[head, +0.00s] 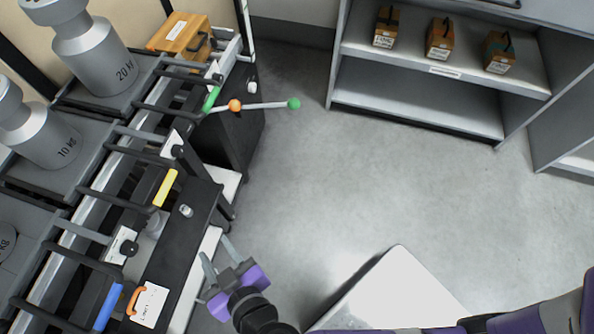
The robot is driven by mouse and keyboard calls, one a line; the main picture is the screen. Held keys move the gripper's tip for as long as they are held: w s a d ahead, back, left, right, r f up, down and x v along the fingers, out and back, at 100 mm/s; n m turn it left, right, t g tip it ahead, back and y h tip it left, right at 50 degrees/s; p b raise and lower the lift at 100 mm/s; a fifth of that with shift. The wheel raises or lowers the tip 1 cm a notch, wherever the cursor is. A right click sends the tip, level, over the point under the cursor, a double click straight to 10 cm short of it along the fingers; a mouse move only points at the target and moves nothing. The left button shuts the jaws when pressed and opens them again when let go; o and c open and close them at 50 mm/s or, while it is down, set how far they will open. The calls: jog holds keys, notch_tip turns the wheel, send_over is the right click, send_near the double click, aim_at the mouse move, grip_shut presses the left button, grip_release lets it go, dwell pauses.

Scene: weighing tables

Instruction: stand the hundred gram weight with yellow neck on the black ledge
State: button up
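A small silvery weight (186,210) stands on the black ledge (178,255) at the left, near its right edge. It is too small for me to make out a yellow neck or any marking. My gripper (216,248), with purple parts at its base, is just right of the black ledge, below and right of the small weight in the picture. Its two grey fingers are apart with nothing seen between them.
Large grey weights marked 20 (94,62) and 10 (42,135) stand at the left. Black bars and coloured handles, including a yellow one (165,187), line the bench. A rod with a green ball (293,104) juts over clear floor. Shelves (420,90) hold orange boxes.

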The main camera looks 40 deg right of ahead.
jog(key=s+d+f+n+g+y, duration=0.1)
jog(key=s+d+y, duration=0.2)
jog(key=s+d, duration=0.8)
jog(key=s+d+r+t+h, duration=0.1)
jog(key=s+d+r, duration=0.2)
jog(key=d+r, duration=0.3)
jog(key=s+d+r+t+h, duration=0.1)
jog(key=s+d+r, duration=0.3)
jog(key=r, duration=0.4)
jog(key=shift+d+r+m+t+h, duration=0.35)
jog(key=shift+d+m+t+h, duration=0.05)
jog(key=shift+d+t, duration=0.45)
notch_tip(320, 180, up, 15)
jog(key=p, duration=1.4)
jog(key=shift+f+p, duration=0.2)
jog(key=shift+p, duration=0.15)
